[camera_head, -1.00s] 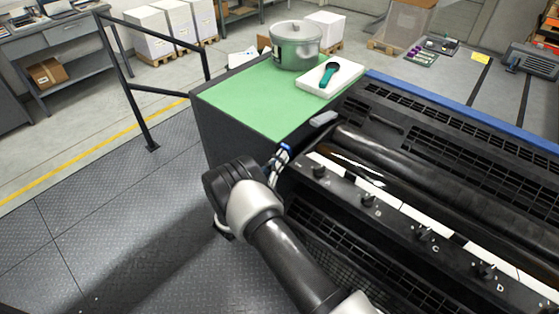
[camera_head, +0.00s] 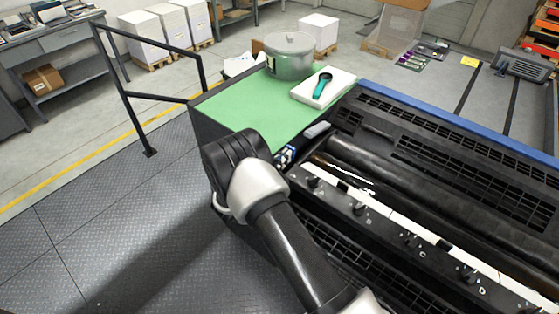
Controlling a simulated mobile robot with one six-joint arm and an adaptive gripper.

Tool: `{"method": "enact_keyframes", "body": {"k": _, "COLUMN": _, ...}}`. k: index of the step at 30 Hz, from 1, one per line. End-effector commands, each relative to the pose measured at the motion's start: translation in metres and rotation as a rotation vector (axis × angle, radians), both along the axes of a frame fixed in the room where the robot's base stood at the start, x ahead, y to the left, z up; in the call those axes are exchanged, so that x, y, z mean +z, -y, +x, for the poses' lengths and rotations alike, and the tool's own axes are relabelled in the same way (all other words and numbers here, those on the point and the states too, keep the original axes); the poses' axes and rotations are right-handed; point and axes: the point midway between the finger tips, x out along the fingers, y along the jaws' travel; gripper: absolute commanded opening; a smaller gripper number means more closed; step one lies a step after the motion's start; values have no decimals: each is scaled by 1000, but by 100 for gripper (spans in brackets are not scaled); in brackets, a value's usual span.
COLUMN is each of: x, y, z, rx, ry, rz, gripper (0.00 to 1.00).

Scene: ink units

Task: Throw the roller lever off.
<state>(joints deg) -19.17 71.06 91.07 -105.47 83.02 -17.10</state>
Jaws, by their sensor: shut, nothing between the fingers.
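The black press (camera_head: 450,165) has long dark rollers (camera_head: 400,180) running along it. I cannot tell whether this is the roller lever. A short grey rounded piece (camera_head: 316,130) lies on the press's end near the green top. My arm reaches up from the lower right, and its black wrist is in front of the green-topped cabinet's near side. My gripper's fingers are hidden behind the wrist.
The green-topped cabinet (camera_head: 235,105) bears a grey lidded pot (camera_head: 289,57) and a white block (camera_head: 340,88) with a teal tool (camera_head: 322,88). A black railing (camera_head: 150,95) stands at the left. The dark plate floor (camera_head: 100,210) is clear.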

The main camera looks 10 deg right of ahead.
Motion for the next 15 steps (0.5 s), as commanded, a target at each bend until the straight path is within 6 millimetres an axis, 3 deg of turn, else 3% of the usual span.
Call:
{"method": "enact_keyframes", "body": {"k": 9, "x": 7, "y": 23, "z": 15, "rx": -2, "ry": -141, "rz": 197, "gripper": 0}}
{"method": "enact_keyframes", "body": {"k": 15, "x": 3, "y": 31, "z": 21, "rx": 0, "ry": -158, "rz": 214, "gripper": 0}}
